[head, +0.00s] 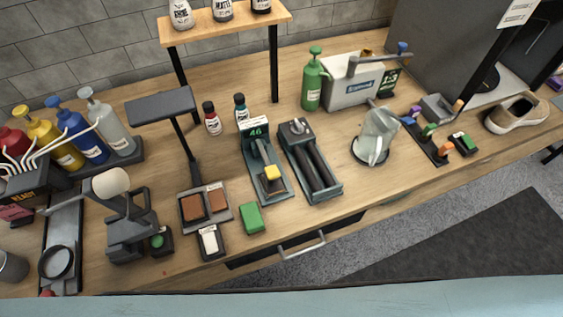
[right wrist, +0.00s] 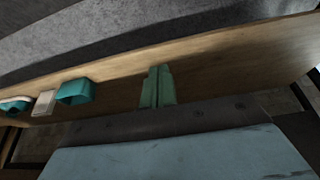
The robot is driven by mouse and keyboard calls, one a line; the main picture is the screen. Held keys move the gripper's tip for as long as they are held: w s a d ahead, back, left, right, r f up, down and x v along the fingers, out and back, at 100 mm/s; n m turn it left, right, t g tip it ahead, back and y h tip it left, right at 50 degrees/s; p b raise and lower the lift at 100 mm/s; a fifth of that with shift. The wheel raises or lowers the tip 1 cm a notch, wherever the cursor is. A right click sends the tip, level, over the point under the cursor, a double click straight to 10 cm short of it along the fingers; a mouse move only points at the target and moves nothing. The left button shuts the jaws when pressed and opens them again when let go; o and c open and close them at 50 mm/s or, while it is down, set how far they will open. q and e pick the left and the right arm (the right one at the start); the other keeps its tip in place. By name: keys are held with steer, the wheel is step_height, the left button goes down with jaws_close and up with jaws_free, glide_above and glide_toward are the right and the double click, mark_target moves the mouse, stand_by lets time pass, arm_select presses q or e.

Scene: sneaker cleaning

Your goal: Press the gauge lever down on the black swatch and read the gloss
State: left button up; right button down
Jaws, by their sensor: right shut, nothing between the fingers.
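The gloss gauge (head: 262,165) stands mid-bench in the head view, a dark green base with a small display (head: 254,128) that shows green digits, apparently 46. Its lever ends in a yellow pad (head: 272,173) over a dark patch at the front of the base. I cannot tell whether the pad touches that patch or whether it is the black swatch. My right gripper (right wrist: 160,70) shows in the right wrist view, its greenish fingers together and empty, away from the gauge. Neither gripper shows in the head view.
A roller unit (head: 312,166) stands just right of the gauge. A tray with brown swatches (head: 205,205), a green block (head: 251,218) and a lamp (head: 163,105) crowd its left. A clear jug (head: 377,138) stands further right. Small bottles (head: 211,120) stand behind.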

steer(key=w+a+r+t+y+p, duration=0.1)
steer(key=w+a+r+t+p, duration=0.2)
steer(key=r, duration=0.9)
steer(key=w+a+r+t+y+p, duration=0.1)
steer(key=w+a+r+t, duration=0.35)
steer(key=r, duration=0.85)
steer(key=w+a+r+t+y+p, duration=0.15)
steer(key=w+a+r, duration=0.45)
steer(key=r, duration=0.6)
glide_toward(266, 161)
step_height(266, 161, up, 5)
steer(key=w, duration=0.3)
steer(key=f, duration=0.1)
steer(key=a+f, duration=0.1)
steer(key=f, duration=0.1)
steer(key=shift+f+h, duration=0.25)
steer(key=shift+f, duration=0.05)
steer(key=shift+s+d+f, duration=0.1)
steer(key=shift+s+f, duration=0.05)
steer(key=shift+f, duration=0.35)
steer(key=shift+f, duration=0.1)
